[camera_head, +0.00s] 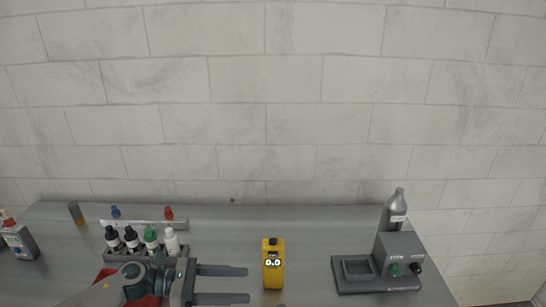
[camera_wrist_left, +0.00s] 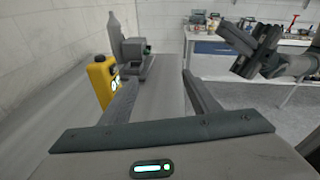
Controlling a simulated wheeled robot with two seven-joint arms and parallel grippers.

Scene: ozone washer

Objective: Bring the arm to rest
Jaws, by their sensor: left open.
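My left gripper (camera_head: 247,285) reaches in from the lower left of the head view, low over the grey bench. Its two dark fingers are parallel and spread apart, with nothing between them. The fingertips end just left of a yellow device (camera_head: 272,275) that stands upright, apart from them. In the left wrist view the open fingers (camera_wrist_left: 160,78) frame the bench, with the yellow device (camera_wrist_left: 101,82) beside the left finger. A dark gripper (camera_wrist_left: 258,50), which appears to be my right one, shows at the upper right there; its jaw opening is unclear.
A grey machine (camera_head: 398,258) with a tray and a silver bottle (camera_head: 396,208) stands at the bench's right. A rack with several dropper bottles (camera_head: 172,242) is close behind my left gripper. A bottle (camera_head: 18,240) stands far left. Bench between yellow device and machine is clear.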

